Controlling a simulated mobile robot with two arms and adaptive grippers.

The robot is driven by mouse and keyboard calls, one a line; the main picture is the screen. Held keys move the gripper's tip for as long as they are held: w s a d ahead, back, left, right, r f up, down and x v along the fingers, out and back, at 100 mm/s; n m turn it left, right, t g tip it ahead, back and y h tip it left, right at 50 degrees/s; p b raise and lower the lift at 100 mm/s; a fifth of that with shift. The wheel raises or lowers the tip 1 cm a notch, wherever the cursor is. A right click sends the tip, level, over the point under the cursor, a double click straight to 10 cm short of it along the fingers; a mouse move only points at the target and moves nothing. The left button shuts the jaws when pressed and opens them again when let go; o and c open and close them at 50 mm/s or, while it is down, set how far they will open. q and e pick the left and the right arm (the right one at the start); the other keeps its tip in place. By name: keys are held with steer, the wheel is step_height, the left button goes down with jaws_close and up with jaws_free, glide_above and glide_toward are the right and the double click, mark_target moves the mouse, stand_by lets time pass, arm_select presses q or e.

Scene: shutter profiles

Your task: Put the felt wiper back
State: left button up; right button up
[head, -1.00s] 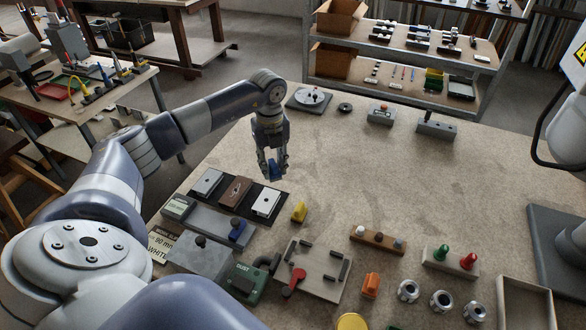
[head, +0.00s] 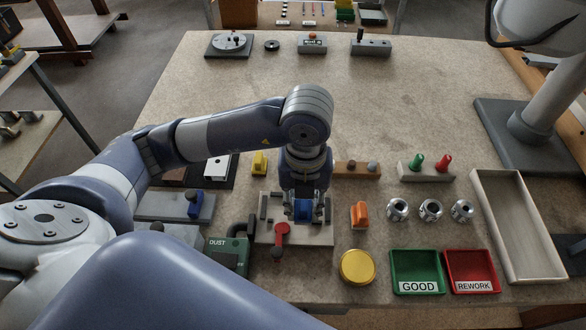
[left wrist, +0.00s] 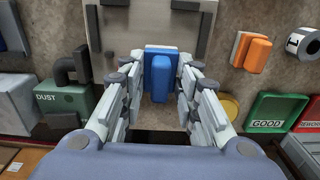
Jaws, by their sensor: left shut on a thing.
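My left gripper (head: 303,212) is shut on a blue block (head: 303,208), above the pale fixture plate (head: 265,238). In the left wrist view the blue block (left wrist: 160,72) sits between the two fingers (left wrist: 158,88); it has a flat body with a narrower raised grip. It looks like the felt wiper, though no label shows. An orange block (head: 360,214) and a yellow block (head: 259,163) of similar kind stand on the table. I cannot tell whether the blue block touches the plate. My right gripper is out of view.
The plate has dark stops and a red lever (head: 281,230). A green DUST box (head: 230,256) stands left of it. Right are metal rings (head: 430,210), a yellow disc (head: 357,267), GOOD (head: 417,256) and REWORK (head: 470,256) trays. The table's back middle is clear.

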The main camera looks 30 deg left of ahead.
arm_select(q)
steer(key=w+a+p, duration=0.1)
steer(key=w+a, duration=0.1)
steer(key=w, duration=0.1)
steer(key=w+a+p, duration=0.1)
steer(key=w+a, duration=0.2)
steer(key=w, duration=0.1)
steer(key=w+a+f+p, duration=0.1)
steer(key=w+a+p, duration=0.1)
steer(key=w+a, duration=0.1)
steer(key=shift+w, duration=0.75)
steer(key=shift+w+a+f, duration=0.1)
steer(key=shift+w+a, duration=0.25)
steer(key=shift+w, duration=0.05)
steer(key=shift+w+a+f+p, duration=0.15)
steer(key=shift+p, duration=0.2)
step_height(320, 180, down, 3)
steer(key=shift+r+p, duration=0.2)
steer(key=shift+p, duration=0.4)
steer(key=shift+f, duration=0.35)
